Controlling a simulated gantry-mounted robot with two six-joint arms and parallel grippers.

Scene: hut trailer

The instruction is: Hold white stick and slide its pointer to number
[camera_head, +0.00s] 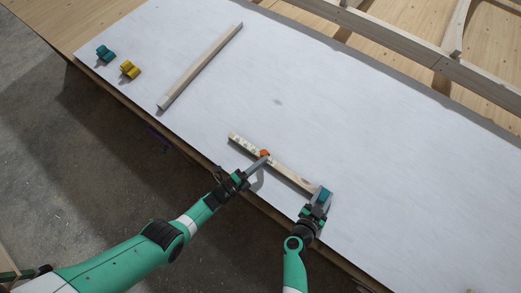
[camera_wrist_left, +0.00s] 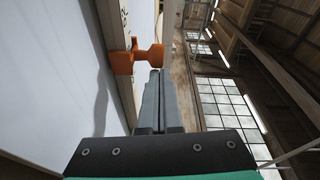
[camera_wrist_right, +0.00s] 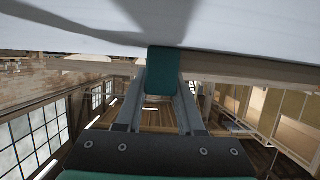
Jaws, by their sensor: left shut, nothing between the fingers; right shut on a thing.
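A pale wooden stick (camera_head: 290,173) with small markings toward its far-left end lies on the white board. An orange pointer (camera_head: 264,153) sits around the stick near its middle; it shows large in the left wrist view (camera_wrist_left: 138,57). My left gripper (camera_head: 265,158) is shut and empty, its fingertips right beside the pointer; I cannot tell whether they touch. My right gripper (camera_head: 322,200) is shut on a teal piece (camera_head: 325,193) at the stick's near-right end. The right wrist view shows this teal piece (camera_wrist_right: 161,72) between the fingers. The numbers are too small to read.
A plain wooden bar (camera_head: 200,65) lies on the white board (camera_head: 390,140) farther back. A teal clip (camera_head: 105,53) and a yellow clip (camera_head: 129,69) are at the left. The board's front edge runs under both arms. The board's right side is clear.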

